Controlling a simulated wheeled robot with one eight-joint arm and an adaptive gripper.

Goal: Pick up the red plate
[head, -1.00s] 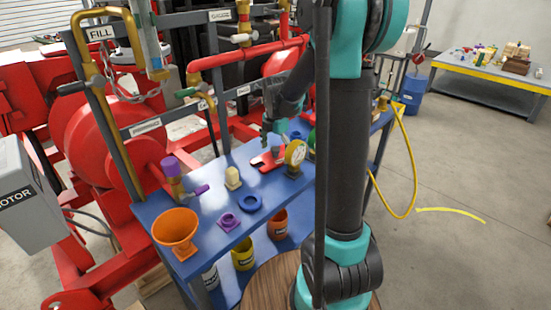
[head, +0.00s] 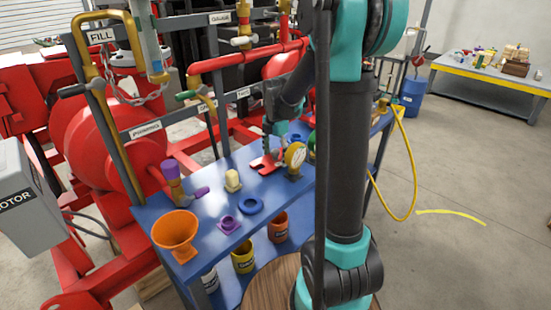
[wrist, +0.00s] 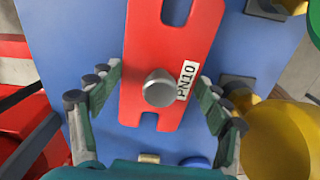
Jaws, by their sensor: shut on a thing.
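The red plate (wrist: 165,45) is a flat slotted piece with a round silver knob and a white "PN10" label. In the wrist view it lies between the two fingers of my gripper (wrist: 160,80), which close on its left and right long edges. In the head view the red plate (head: 264,165) is over the blue bench top, below my gripper (head: 270,153), which partly hides it. I cannot tell whether the plate touches the bench.
A yellow gauge (head: 295,155) stands close right of the plate. A blue ring (head: 250,206), a cream block (head: 233,181), a purple fitting (head: 229,224) and an orange funnel (head: 175,231) stand on the blue bench (head: 205,213). Pipework and labelled rails rise behind.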

